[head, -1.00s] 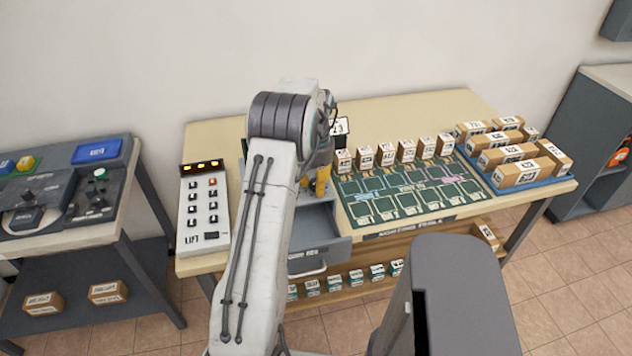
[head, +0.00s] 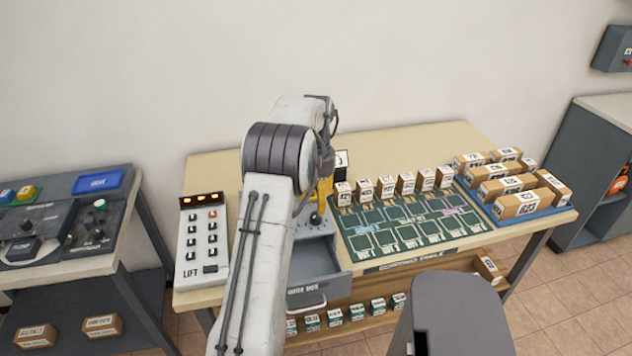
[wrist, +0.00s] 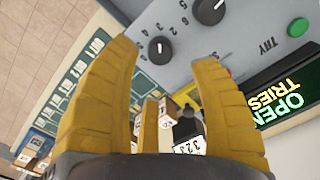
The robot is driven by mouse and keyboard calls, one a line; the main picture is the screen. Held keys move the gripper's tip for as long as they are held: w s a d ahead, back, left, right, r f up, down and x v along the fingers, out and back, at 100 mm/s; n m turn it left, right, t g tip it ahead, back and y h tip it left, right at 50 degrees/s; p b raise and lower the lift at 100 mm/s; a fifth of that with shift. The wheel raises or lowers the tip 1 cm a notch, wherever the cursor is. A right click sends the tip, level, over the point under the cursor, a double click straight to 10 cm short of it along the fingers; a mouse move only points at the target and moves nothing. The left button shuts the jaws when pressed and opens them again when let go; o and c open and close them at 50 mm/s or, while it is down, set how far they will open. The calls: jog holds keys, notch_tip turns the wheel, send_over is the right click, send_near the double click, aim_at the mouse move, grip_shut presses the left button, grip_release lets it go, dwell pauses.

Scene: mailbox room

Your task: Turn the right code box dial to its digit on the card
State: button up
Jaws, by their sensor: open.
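My gripper (wrist: 165,62) is open and empty. Its yellow fingers also show in the head view (head: 325,187), over the code box (head: 312,255). In the wrist view, the dark right dial (wrist: 160,50), nearest the sorting table, appears between the fingertips, with no visible contact. Its white pointer mark and some printed digits show, but I cannot tell its setting. Another dial (wrist: 208,10) is at the top edge. A display (wrist: 285,98) reads OPEN and TRIES.
A green TRY button (wrist: 298,27) sits beside the dials. The code box drawer (head: 318,287) appears pulled out. The lift panel (head: 202,243) stands left of my arm. The green sorting board (head: 410,225) and several parcels (head: 512,188) lie right.

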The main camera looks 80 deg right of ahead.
aim_at(316, 214)
jog(key=shift+r, duration=2.85)
